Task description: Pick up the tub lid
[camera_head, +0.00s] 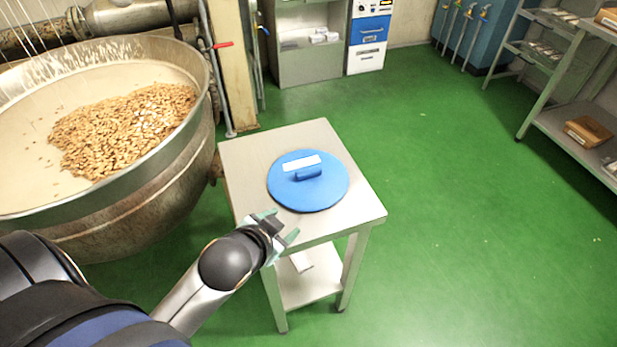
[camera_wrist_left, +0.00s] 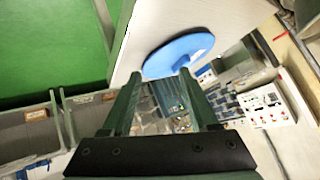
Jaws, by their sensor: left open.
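The tub lid (camera_head: 322,193) is a round blue disc with a raised blue handle and a white label. It lies flat on a small steel table (camera_head: 255,150). My left gripper (camera_head: 281,226) is open and empty at the table's near left edge, on the near side of the lid and apart from it. In the left wrist view the lid (camera_wrist_left: 180,52) shows beyond the tips of the open fingers (camera_wrist_left: 160,80). The lid's handle is hard to make out in that view. My right gripper is not in view.
A large metal kettle (camera_head: 165,190) with nuts on a pale mass (camera_head: 120,130) stands left of the table. A lower shelf (camera_head: 315,285) is under the tabletop. Shelving (camera_head: 570,120) stands at the right. The green floor (camera_head: 450,220) right of the table is clear.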

